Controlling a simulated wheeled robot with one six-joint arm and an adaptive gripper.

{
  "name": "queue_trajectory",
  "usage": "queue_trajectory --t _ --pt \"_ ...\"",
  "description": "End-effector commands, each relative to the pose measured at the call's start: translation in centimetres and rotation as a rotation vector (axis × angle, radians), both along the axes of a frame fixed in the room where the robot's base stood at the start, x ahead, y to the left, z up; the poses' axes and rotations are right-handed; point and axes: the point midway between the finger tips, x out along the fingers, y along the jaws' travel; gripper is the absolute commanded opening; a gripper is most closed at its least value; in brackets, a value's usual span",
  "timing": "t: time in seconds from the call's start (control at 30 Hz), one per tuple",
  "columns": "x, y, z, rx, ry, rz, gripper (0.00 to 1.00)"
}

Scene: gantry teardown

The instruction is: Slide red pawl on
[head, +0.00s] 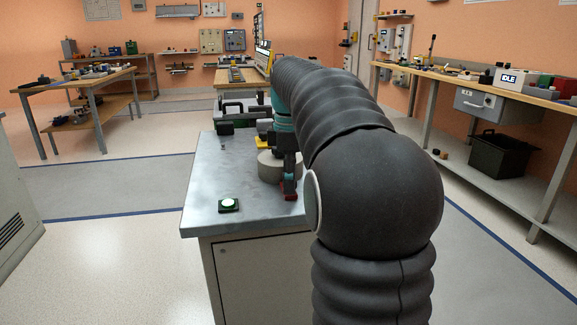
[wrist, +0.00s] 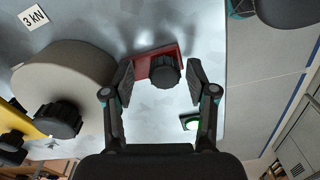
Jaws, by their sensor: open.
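The red pawl (wrist: 143,67) is a flat red piece with a black knob (wrist: 164,73), seen from above in the wrist view. In the head view a bit of red (head: 290,197) shows at the tip of my arm. My gripper (wrist: 160,80) is open, with one finger on each side of the black knob. A gap shows between the knob and the right finger. The left finger is close to the red piece, and I cannot tell if they touch. A thick grey round block (wrist: 65,83) lies to the left.
The steel-topped bench (head: 205,185) carries a lit green button (head: 229,205) near its front edge. A yellow piece (wrist: 33,118) with black knobs and a "3 kN" label (wrist: 34,18) lie near the round block. The front left of the bench top is mostly clear.

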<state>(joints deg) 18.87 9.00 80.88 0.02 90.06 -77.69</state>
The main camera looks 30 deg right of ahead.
Motion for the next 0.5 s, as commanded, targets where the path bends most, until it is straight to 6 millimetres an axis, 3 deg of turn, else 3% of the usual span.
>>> queue_trajectory --t 0.17,0.5 --pt "0.1 0.0 2.1 -0.001 -0.003 0.001 0.57" --pt "0.2 0.1 8.3 -0.001 -0.004 0.003 0.57"
